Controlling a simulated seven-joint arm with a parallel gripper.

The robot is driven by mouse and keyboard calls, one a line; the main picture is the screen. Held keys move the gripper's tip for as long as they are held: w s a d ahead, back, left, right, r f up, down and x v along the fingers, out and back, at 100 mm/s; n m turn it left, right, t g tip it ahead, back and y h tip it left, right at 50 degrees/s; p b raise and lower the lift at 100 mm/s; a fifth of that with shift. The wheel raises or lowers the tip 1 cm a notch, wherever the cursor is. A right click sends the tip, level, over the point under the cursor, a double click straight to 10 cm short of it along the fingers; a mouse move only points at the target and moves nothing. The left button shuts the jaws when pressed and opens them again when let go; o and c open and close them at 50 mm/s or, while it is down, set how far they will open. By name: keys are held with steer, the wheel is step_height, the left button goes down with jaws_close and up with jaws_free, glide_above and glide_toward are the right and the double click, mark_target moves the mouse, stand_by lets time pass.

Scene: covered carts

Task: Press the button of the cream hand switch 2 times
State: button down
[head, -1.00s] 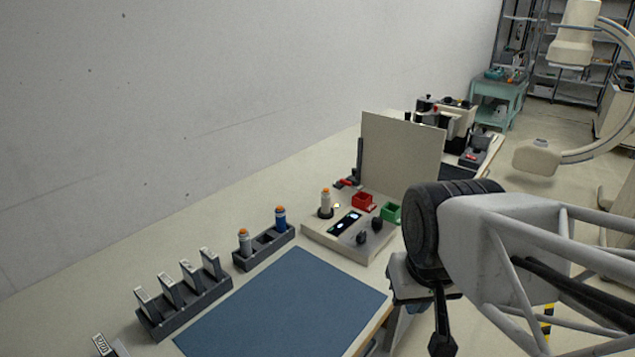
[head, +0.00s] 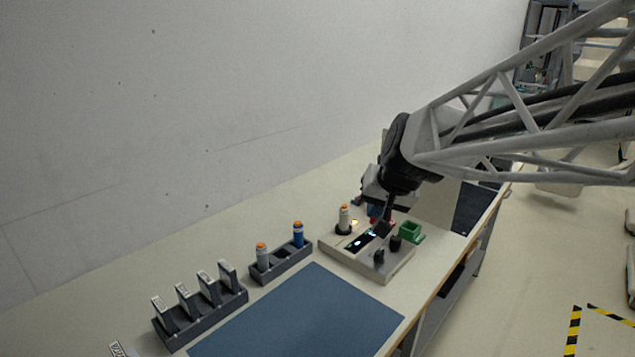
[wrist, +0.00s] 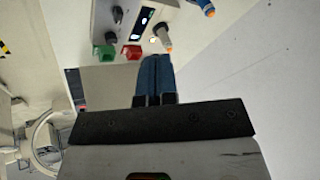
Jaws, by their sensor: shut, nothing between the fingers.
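A cream hand switch (head: 344,215) with an orange button on top stands upright in a round dark holder on the control box. It also shows in the wrist view (wrist: 163,36), its orange button just beyond my fingertips. My gripper (head: 373,216) is shut and empty, pointing down over the back of the control box, right of the hand switch. In the wrist view, the blue fingers (wrist: 155,58) are together and appear apart from the switch. A second pale hand switch (head: 262,253) with an orange top and a blue hand switch (head: 298,233) stand in a dark rack.
A red bin (wrist: 132,52) sits close to my fingers. An upright panel (head: 437,200) stands behind. A blue mat (head: 300,315) is clear; several upright pieces fill a dark rack (head: 205,322).

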steer(key=w+a+m+t, duration=0.1)
steer(key=w+t, duration=0.1)
steer(key=w, duration=1.3)
steer(key=m+t, duration=0.1)
steer(key=m, duration=0.1)
glide_above(345, 207)
step_height(345, 207, down, 3)
steer(key=shift+w+d+y, duration=0.3)
steer(key=shift+w+y, duration=0.05)
steer(key=shift+y, duration=0.05)
steer(key=shift+f, duration=0.15)
steer(key=shift+f, duration=4.3)
steer(key=shift+f, duration=0.8)
steer(key=shift+r, duration=0.85)
steer(key=shift+r, duration=0.15)
